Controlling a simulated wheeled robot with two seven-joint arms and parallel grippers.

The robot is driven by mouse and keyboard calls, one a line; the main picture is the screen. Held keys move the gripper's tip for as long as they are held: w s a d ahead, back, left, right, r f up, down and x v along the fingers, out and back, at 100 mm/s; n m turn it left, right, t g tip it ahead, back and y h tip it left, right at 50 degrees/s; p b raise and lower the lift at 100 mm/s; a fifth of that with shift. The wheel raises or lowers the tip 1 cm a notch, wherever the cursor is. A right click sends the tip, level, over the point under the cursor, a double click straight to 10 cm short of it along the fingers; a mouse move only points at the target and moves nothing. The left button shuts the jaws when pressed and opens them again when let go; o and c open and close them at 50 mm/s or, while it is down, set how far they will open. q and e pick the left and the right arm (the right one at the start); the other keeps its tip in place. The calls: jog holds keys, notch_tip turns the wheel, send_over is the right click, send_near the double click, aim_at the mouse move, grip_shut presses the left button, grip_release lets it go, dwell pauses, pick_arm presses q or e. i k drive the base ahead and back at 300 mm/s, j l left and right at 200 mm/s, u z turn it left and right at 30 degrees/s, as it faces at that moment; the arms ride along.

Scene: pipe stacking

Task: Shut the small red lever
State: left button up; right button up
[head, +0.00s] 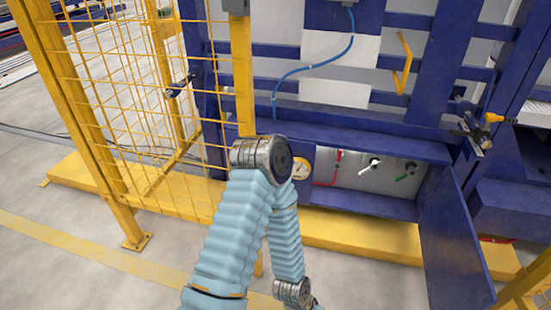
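The small red lever (338,156) is in the recessed cabinet of the blue machine, near the left of the pale back panel. It looks roughly upright, with a thin red line running down and left from it. It is too small to tell its exact setting. One of my arms, in a light blue sleeve, rises from the bottom, bends left of the cabinet and runs back down to a metal wrist joint at the bottom edge. No gripper fingers show, and neither gripper is seen at the lever.
A white-handled lever (370,166) and a green-handled lever (406,173) sit right of the red one. A round gauge (301,169) is to its left. The blue cabinet door (450,240) hangs open at right. A yellow mesh fence (130,110) stands at left.

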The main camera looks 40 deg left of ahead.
aim_at(337, 164)
jog(key=i+j+u, duration=0.1)
jog(key=i+u, duration=0.25)
jog(key=i+j+u, duration=0.1)
jog(key=u, duration=0.25)
jog(key=k, duration=0.25)
jog(key=l+u, duration=0.05)
